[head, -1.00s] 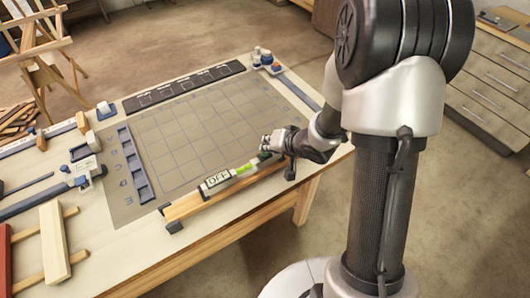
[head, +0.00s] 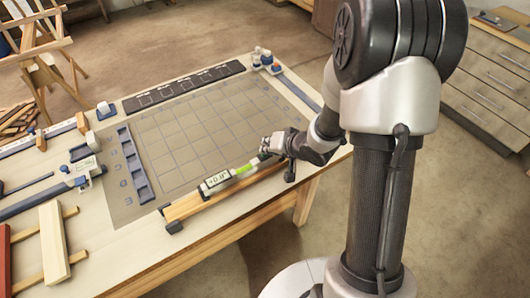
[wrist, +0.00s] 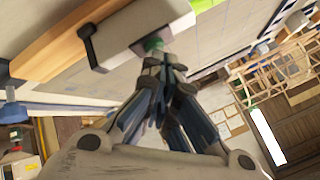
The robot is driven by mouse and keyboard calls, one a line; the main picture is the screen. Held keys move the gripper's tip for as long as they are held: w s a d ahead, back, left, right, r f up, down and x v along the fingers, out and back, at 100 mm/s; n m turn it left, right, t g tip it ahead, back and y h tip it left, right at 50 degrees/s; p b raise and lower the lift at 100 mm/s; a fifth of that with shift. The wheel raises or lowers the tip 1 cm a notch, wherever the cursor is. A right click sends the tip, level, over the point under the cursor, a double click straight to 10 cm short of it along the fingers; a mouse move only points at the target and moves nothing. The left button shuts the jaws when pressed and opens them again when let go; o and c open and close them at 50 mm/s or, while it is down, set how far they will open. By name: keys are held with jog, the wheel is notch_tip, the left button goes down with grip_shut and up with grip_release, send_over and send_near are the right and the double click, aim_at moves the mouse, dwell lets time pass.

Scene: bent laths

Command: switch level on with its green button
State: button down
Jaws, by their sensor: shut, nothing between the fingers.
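The level (head: 232,175) lies along the wooden lath at the front edge of the table. Its display now shows a number, which looks like +0.8°, and a bright green vial shows beside it. My gripper (head: 268,152) is shut and empty at the level's right end. In the wrist view the closed fingertips of my gripper (wrist: 160,62) are at the green button (wrist: 152,44) on the level's pale body (wrist: 122,32). They appear to touch the button, which is partly hidden by them.
A gridded mat (head: 190,135) covers the middle of the table and is clear. A dark slotted strip (head: 183,86) lies at the back. Small items (head: 265,60) stand at the back right.

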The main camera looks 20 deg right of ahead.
jog(key=shift+r+p, duration=0.45)
jog(key=shift+p, duration=0.1)
notch_tip(320, 180, up, 6)
jog(key=p, duration=0.6)
jog(key=shift+p, duration=0.4)
jog(key=s+d+r+n+h+b, duration=0.1)
jog(key=s+d+r+h+b, duration=0.15)
jog(key=r, duration=0.45)
jog(key=s+d+r+n+h+b, duration=0.1)
jog(key=s+d+r+h, duration=0.25)
jog(key=r, duration=0.25)
jog(key=s+a+r+n+g+y+b, duration=0.1)
jog(key=s+a+r+g, duration=0.1)
jog(key=s, duration=0.9)
jog(key=s+a+r+n+g+y+b, duration=0.1)
jog(key=s+a, duration=0.4)
jog(key=s, duration=0.6)
jog(key=shift+r+g, duration=0.4)
jog(key=shift+r, duration=0.25)
